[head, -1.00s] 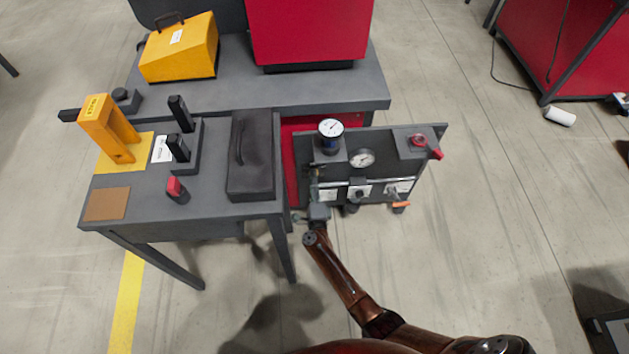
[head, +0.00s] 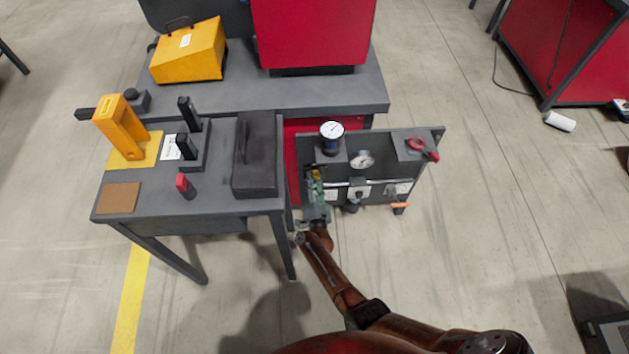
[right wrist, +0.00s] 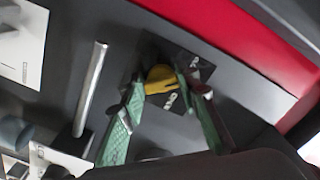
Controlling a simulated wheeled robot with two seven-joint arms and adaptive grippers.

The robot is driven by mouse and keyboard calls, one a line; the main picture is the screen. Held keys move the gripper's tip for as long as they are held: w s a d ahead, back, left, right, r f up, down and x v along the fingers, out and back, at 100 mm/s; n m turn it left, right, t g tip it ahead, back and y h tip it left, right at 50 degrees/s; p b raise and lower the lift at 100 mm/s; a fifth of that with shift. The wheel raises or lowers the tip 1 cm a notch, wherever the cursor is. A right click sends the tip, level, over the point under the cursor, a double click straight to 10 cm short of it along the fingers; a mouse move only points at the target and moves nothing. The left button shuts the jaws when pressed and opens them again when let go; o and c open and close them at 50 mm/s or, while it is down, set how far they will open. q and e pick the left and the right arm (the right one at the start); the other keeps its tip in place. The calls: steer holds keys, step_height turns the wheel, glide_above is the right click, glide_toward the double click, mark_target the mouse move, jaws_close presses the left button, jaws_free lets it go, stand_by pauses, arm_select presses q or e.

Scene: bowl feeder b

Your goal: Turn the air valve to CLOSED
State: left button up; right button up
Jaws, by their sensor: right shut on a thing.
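The air valve shows as a yellow handle (right wrist: 160,76) on a dark plate with white lettering in the right wrist view. In the head view, the yellow handle (head: 316,174) is a small spot at the left side of the grey panel. My right gripper (head: 319,188) is at that spot, its arm coming up from below. In the right wrist view, its green fingers (right wrist: 163,84) stand on either side of the yellow handle and are shut on it. The lettering is too blurred to read. My left gripper is out of view.
A silver bar (right wrist: 91,88) stands left of the fingers. The grey table (head: 215,203) is close left of my arm.

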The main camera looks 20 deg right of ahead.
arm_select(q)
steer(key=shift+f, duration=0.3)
arm_select(e)
steer(key=shift+f+n, duration=0.1)
steer(key=shift+n, duration=0.4)
